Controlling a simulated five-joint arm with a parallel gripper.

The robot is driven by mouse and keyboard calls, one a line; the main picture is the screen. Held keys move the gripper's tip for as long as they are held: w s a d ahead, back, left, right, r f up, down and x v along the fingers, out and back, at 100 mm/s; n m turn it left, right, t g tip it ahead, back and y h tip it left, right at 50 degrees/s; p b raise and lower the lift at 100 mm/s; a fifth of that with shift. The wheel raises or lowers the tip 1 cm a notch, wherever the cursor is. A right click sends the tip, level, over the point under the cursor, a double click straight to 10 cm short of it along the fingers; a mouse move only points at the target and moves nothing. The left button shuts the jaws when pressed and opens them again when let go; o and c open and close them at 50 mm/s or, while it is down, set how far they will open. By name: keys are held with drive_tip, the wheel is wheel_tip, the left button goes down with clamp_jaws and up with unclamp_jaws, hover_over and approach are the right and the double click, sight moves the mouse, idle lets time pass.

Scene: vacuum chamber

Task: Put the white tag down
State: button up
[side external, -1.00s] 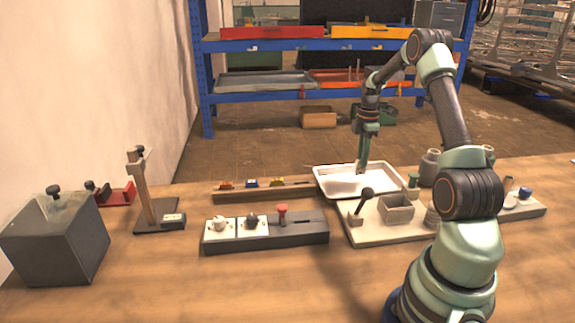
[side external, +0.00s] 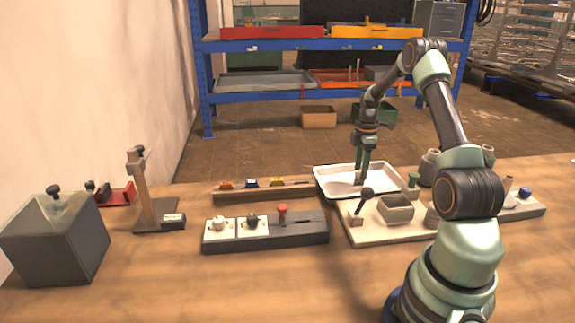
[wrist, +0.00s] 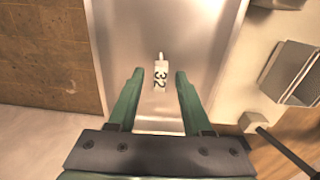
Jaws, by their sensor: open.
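The white tag (wrist: 161,76) is marked "32". In the wrist view it lies on the floor of the shallow metal tray (wrist: 113,22), between the two green fingertips with a gap on each side. My gripper (wrist: 159,73) is open, its fingers apart and not touching the tag. In the side external view my gripper (side external: 361,182) points down into the pale tray (side external: 327,190), and the tag cannot be made out there.
A pale fixture board (side external: 370,235) with a black-knobbed lever (side external: 366,192) and a square cup (side external: 396,209) stands in front of the tray. A wooden rail (side external: 240,196) and a dark block with switches (side external: 300,232) lie to the left. Bare table is nearer the front.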

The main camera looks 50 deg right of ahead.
sight(360, 171)
drive_tip(key=shift+r, duration=0.1)
wheel_tip(360, 171, up, 11)
drive_tip(key=w+a+r+m, duration=0.1)
drive_tip(key=w+a+r, duration=0.2)
drive_tip(key=a+r, duration=0.35)
drive_tip(key=w+a+r+m+t+h, duration=0.1)
drive_tip(key=a+r+m+t, duration=0.15)
drive_tip(key=a, duration=0.95)
drive_tip(key=s+a+m+t, duration=0.1)
drive_tip(key=s+a+m, duration=0.2)
drive_tip(key=a, duration=0.6)
drive_tip(key=s+a+m+t+y, duration=0.1)
drive_tip(key=s+a, duration=0.4)
drive_tip(key=a, duration=0.5)
drive_tip(key=shift+a+r+m+t, duration=0.25)
drive_tip(key=shift+m+t, duration=0.3)
drive_tip(key=shift+m, duration=0.4)
